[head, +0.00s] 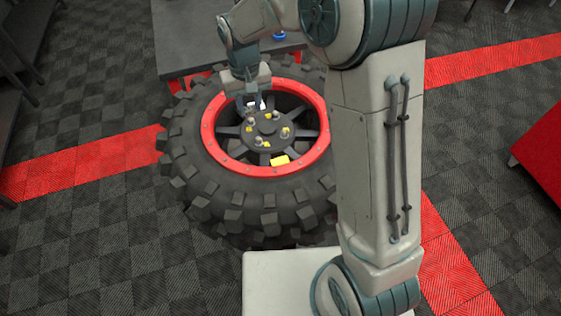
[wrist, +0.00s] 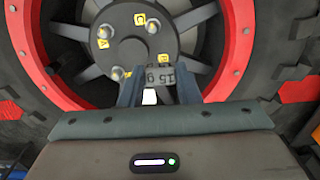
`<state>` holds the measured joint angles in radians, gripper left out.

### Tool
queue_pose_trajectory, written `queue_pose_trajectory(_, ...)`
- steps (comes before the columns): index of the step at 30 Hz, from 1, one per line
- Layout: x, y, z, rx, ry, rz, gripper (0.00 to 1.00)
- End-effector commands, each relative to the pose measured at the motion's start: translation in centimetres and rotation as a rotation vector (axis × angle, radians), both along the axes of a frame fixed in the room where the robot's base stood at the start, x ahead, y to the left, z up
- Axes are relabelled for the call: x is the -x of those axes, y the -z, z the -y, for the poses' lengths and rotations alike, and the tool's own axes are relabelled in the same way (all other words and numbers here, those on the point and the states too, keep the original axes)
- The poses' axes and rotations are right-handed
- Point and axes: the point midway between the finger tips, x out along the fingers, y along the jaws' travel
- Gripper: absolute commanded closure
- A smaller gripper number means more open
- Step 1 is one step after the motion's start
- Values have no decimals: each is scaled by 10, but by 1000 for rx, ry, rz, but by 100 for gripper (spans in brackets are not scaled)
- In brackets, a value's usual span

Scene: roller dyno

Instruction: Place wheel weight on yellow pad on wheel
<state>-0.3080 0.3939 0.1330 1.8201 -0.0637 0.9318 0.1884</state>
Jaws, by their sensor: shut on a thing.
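The wheel (head: 203,192) lies flat, with a chunky black tyre, a red rim ring and dark spokes. The yellow pad (head: 279,160) sits on the near part of the red rim in the head view; I cannot make it out in the wrist view. My gripper (head: 251,104) is over the far part of the wheel, beyond the hub. In the wrist view my gripper (wrist: 160,80) is shut on the wheel weight (wrist: 162,86), a small grey block marked "15 g". The weight is hard to tell apart in the head view.
A dark table (head: 190,45) with a blue object (head: 279,36) stands behind the wheel. A red object (head: 540,150) is at the right. Checkered floor with red stripes lies around.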

Motion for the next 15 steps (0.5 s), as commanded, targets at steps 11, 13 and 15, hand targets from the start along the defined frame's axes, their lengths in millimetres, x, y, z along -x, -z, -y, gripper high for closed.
queue_pose_trajectory(11, 51, 39, 44, 2, 2, -4, 91)
queue_pose_trajectory(13, 62, 48, 53, 1, 3, -4, 91)
queue_pose_trajectory(15, 72, 55, 62, 1, 2, -3, 91)
